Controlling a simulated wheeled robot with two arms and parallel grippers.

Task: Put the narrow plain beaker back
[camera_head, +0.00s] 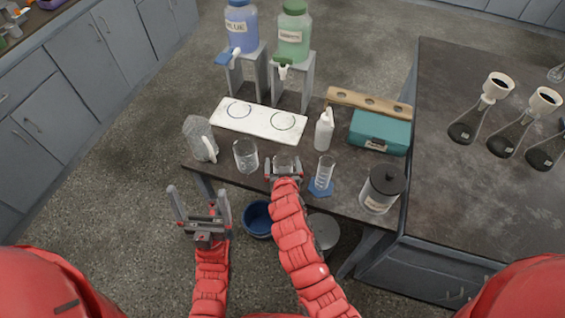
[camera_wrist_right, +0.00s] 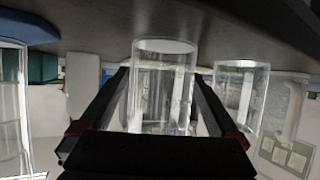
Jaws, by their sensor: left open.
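A clear plain beaker (camera_head: 284,159) is at the front of the dark table in the head view, between the fingers of my right gripper (camera_head: 284,170). In the right wrist view the beaker (camera_wrist_right: 164,90) fills the gap between the two fingers, which meet its sides; it looks empty. I cannot tell whether its base touches the table. A wider clear beaker (camera_head: 245,155) stands just left of it and also shows in the wrist view (camera_wrist_right: 241,95). My left gripper (camera_head: 199,205) is open and empty, in front of the table edge.
A white board with two ring marks (camera_head: 260,121) lies behind the beakers. A jug (camera_head: 200,139) stands left; a cylinder on a blue base (camera_head: 322,175), a white bottle (camera_head: 324,130), a dark-lidded jar (camera_head: 382,189) and a teal box (camera_head: 380,132) stand right. A wooden holed rack (camera_head: 369,103) is behind.

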